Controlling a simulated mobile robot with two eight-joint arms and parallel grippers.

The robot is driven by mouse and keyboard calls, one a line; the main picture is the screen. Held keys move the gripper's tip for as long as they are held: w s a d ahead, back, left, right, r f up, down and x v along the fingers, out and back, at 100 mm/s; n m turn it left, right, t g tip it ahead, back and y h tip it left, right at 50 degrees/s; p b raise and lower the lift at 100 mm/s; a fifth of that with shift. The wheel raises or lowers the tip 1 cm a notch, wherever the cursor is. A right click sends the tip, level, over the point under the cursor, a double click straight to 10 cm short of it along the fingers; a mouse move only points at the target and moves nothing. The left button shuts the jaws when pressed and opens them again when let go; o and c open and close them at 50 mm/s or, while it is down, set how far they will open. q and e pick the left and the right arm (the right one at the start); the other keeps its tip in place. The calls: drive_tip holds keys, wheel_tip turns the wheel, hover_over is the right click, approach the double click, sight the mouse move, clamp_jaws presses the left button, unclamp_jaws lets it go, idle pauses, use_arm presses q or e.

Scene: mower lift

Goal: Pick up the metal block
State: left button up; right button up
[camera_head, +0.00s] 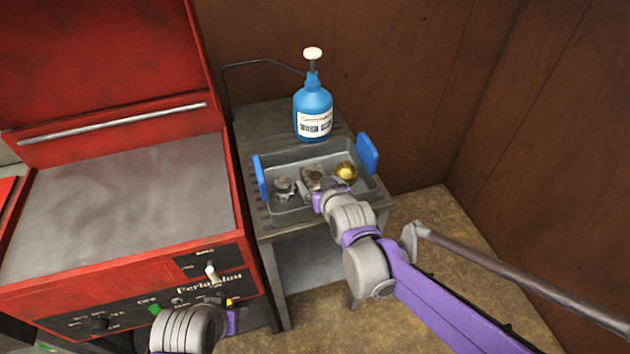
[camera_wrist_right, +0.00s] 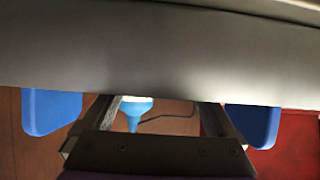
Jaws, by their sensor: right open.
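A grey tray (camera_head: 300,213) with blue handles holds several small items. A grey metal piece (camera_head: 284,187) lies at its left, a brownish-grey lump (camera_head: 313,174) in the middle, and a gold round piece (camera_head: 346,171) at the right. I cannot tell surely which is the metal block. My right gripper (camera_head: 309,188) is open, low over the tray's near part, close to the middle lump. In the right wrist view its fingers (camera_wrist_right: 155,118) stand apart with no item seen held. My left arm shows at the bottom left; its gripper's fingers (camera_head: 232,304) are unclear.
A blue pump bottle (camera_head: 314,108) stands behind the tray on a grey slatted stand (camera_head: 262,118); it also shows upside down in the wrist view (camera_wrist_right: 136,110). A red lidded machine (camera_head: 242,190) stands close on the left. Brown wood walls (camera_head: 420,80) close off the back and right.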

sight(317, 181)
drive_tip(key=x, duration=0.4)
drive_tip(key=shift+d+f, duration=0.1)
drive_tip(key=shift+d, duration=0.05)
clamp_jaws()
